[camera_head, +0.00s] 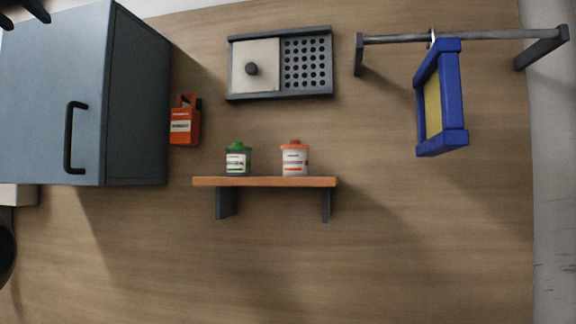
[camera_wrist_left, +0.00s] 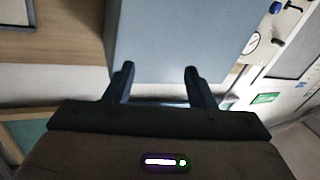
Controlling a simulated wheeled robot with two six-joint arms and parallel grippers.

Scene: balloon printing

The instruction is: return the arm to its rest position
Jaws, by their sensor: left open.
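My left gripper (camera_head: 22,13) shows only as dark fingertips at the top left corner of the head view. They are by the upper part of the blue-grey cabinet (camera_head: 52,90). In the left wrist view my left gripper (camera_wrist_left: 158,70) has its two dark fingers spread apart with nothing between them. A plain blue-grey surface fills the view beyond the fingers. My right gripper is in neither view.
A shelf (camera_head: 265,182) holds a green-lidded jar (camera_head: 238,160) and an orange-lidded jar (camera_head: 294,160). An orange box (camera_head: 184,122) is beside the cabinet. A perforated tray (camera_head: 305,62) is above. A blue frame (camera_head: 440,100) hangs from a grey rail (camera_head: 480,36).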

